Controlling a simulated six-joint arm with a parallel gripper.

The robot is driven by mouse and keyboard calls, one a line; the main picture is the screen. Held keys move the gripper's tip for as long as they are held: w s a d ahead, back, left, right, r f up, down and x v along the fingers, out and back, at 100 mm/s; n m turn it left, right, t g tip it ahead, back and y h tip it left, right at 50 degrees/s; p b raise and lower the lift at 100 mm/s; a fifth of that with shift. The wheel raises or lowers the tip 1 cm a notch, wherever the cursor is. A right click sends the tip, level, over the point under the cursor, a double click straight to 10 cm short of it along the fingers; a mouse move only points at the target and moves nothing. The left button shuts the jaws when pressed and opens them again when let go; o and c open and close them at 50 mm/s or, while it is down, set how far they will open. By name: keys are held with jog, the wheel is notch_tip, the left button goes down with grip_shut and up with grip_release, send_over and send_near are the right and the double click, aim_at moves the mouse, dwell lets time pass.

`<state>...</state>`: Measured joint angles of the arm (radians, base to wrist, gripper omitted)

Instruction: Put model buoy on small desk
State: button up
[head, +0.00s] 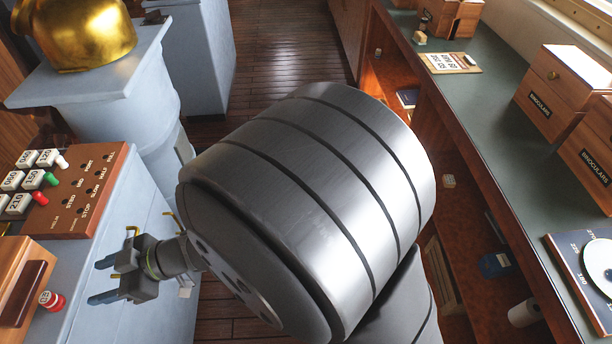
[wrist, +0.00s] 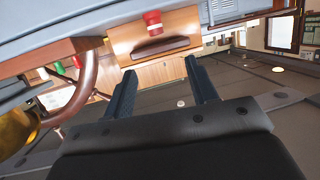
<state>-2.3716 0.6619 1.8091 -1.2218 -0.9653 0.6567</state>
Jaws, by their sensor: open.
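The model buoy (head: 52,300), small and red with white markings, stands on the blue-grey console top (head: 100,225) at the lower left of the head view. I cannot tell which surface is the small desk.
A wooden switch panel (head: 100,180) and a brass housing (head: 75,32) are farther back. A green-topped counter (head: 478,110) with binocular boxes (head: 555,95) runs along the right. My arm hides the middle.

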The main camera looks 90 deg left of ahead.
jog(key=w+a, duration=0.1)
send_near(47, 297)
jog(key=shift+t, duration=0.4)
jog(key=x, duration=0.4)
jog(key=shift+s+f, duration=0.15)
jog(key=shift+s, duration=0.05)
jog(key=shift+r+x, duration=0.1)
jog(key=shift+x, duration=1.4)
jog(key=shift+r+x, duration=0.15)
jog(key=shift+x, duration=1.4)
jog(key=c, duration=1.1)
jog(key=shift+r, duration=0.15)
